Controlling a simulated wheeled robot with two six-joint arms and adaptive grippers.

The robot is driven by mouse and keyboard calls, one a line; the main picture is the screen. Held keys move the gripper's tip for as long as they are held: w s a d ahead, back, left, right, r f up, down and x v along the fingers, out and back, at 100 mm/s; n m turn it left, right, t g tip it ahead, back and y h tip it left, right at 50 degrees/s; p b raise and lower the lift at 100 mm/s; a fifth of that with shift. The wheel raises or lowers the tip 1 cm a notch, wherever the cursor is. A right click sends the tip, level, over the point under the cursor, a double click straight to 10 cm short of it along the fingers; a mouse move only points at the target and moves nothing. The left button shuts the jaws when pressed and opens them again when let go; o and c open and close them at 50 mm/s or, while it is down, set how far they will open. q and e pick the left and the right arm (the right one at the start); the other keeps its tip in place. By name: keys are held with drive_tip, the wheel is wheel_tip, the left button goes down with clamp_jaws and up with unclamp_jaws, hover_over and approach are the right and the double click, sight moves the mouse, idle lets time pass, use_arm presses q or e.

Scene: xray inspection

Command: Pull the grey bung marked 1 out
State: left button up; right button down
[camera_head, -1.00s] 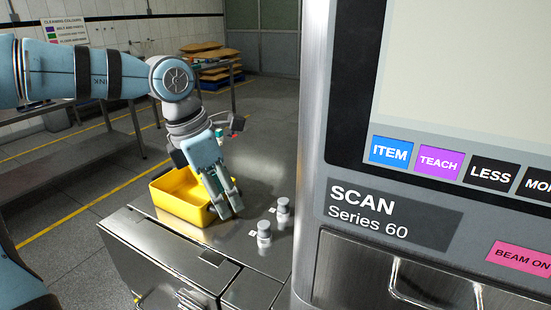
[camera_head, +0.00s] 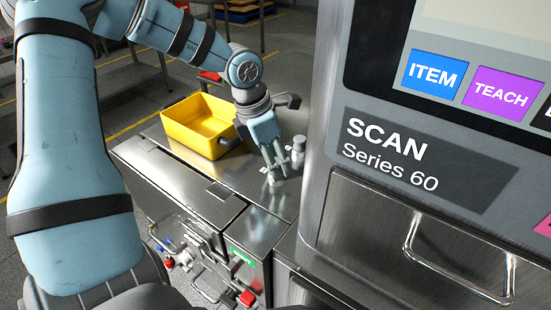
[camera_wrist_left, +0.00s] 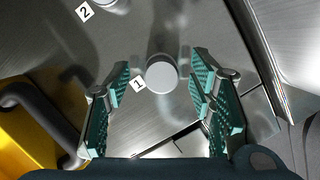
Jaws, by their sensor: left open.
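The grey bung marked 1 (camera_wrist_left: 161,75) stands on the metal top in the left wrist view, with its white number 1 label (camera_wrist_left: 138,84) beside it. My left gripper (camera_head: 276,177) is open, pointing down over the bung. In the left wrist view its teal-padded fingers (camera_wrist_left: 161,88) lie on either side of the bung, with a gap on both sides. In the head view the fingers mostly hide this bung. A second grey bung (camera_head: 298,149) stands just behind; its number 2 label (camera_wrist_left: 84,11) shows in the left wrist view. My right gripper is not in view.
A yellow bin (camera_head: 188,140) stands on the metal top, left of my gripper. The large scanner housing (camera_head: 345,190) rises close on the right. Valves and pipes (camera_head: 195,258) show below the front edge.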

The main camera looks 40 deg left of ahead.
use_arm(q)
drive_tip(key=shift+s+f, duration=0.1)
drive_tip(key=shift+f, duration=0.2)
drive_tip(key=shift+c, duration=0.4)
clamp_jaws()
drive_tip(key=shift+r, duration=0.3)
idle(0.6)
